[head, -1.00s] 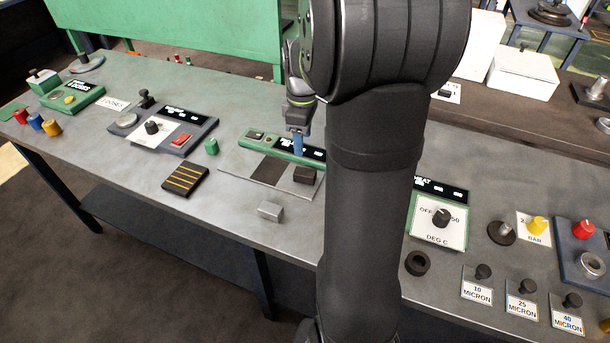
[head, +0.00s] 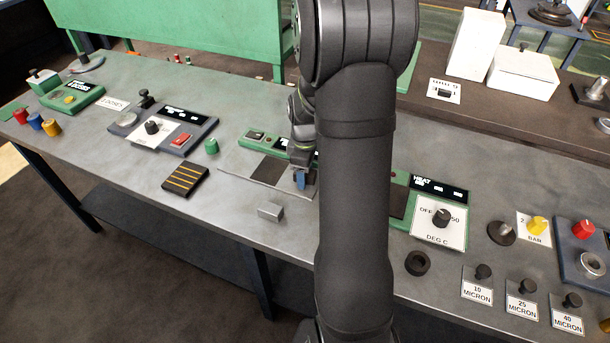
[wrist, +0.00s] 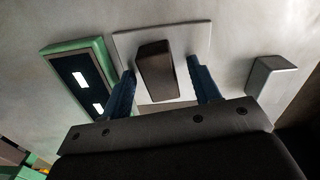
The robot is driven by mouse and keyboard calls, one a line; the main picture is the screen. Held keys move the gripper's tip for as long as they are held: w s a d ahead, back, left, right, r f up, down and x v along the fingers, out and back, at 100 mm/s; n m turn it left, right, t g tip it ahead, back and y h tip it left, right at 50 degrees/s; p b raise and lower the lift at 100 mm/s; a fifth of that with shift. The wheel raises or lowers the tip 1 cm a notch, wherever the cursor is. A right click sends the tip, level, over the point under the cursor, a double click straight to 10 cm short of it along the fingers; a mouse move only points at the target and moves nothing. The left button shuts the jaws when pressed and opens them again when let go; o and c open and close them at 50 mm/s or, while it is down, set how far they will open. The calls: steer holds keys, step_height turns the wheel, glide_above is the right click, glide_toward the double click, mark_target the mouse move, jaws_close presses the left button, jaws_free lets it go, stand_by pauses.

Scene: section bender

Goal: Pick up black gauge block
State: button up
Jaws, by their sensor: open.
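The black gauge block (wrist: 154,70) is a dark block lying on a pale plate (wrist: 190,34) in the wrist view. My gripper (wrist: 161,73) is open, with one blue finger on each side of the block. The block sits between the fingers, with a visible gap to each in that view; I cannot tell the height of the fingertips over the plate. In the head view my gripper (head: 301,180) points down over the plate's right part, and the gripper and arm mostly hide the block there.
A green unit with a display (wrist: 82,78) stands close to the left finger. A silver block (head: 270,211) lies in front of the plate. A dark block with yellow stripes (head: 185,179) and a green cylinder (head: 211,146) are to the left. A heat control panel (head: 438,215) is to the right.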

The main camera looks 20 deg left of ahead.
jaws_close()
steer(key=shift+r, duration=0.15)
